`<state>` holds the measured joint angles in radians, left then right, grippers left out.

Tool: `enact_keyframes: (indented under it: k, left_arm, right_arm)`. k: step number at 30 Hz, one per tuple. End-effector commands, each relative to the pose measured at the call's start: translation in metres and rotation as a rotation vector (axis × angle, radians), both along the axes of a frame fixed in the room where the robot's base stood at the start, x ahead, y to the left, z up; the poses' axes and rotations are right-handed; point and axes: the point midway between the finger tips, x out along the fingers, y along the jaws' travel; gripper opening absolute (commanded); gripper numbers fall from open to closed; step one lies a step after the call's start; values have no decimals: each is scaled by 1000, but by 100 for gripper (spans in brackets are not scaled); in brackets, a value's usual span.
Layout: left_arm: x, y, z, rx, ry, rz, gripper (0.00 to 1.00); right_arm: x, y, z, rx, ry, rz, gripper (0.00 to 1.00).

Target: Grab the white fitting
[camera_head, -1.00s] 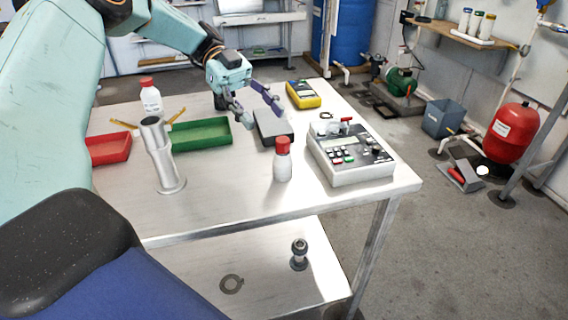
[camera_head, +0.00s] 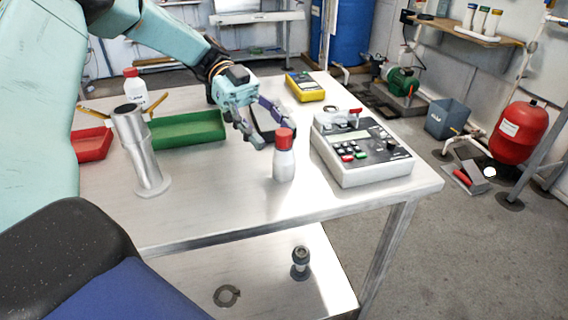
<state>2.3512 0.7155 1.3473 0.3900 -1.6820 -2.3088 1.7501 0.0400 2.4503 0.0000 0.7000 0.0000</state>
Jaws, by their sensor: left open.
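I cannot clearly pick out a white fitting. A small white bottle with a red cap (camera_head: 284,160) stands upright on the metal table (camera_head: 225,205). My left gripper (camera_head: 268,134) is open and empty, just behind and left of the bottle's cap, with its fingers pointing down and forward. I cannot tell whether a finger touches the bottle. A small white round thing (camera_head: 490,172) shows on the right by the floor, too small to identify. My right gripper is not in view.
A grey control box (camera_head: 362,150) stands right of the bottle. A green tray (camera_head: 188,130), a red tray (camera_head: 92,145), a metal cylinder on a base (camera_head: 138,145) and another red-capped bottle (camera_head: 135,92) are left. A yellow meter (camera_head: 305,87) lies behind.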

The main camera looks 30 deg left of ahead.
Motion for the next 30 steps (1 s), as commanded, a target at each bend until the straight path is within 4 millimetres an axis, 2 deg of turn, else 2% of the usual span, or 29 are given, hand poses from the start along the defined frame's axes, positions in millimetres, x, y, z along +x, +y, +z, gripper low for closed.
enact_keyframes:
  k: [6,9,18,30]
  left_arm:
    - [-7,-27,-12,-2,2,-3,54]
    - [-9,-34,-16,0,1,-2,54]
    - [-8,-35,-16,0,0,0,53]
    - [-8,-35,-16,0,0,0,19]
  right_arm:
    - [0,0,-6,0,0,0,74]
    - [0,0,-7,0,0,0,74]
    - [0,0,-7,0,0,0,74]
    - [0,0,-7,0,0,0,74]
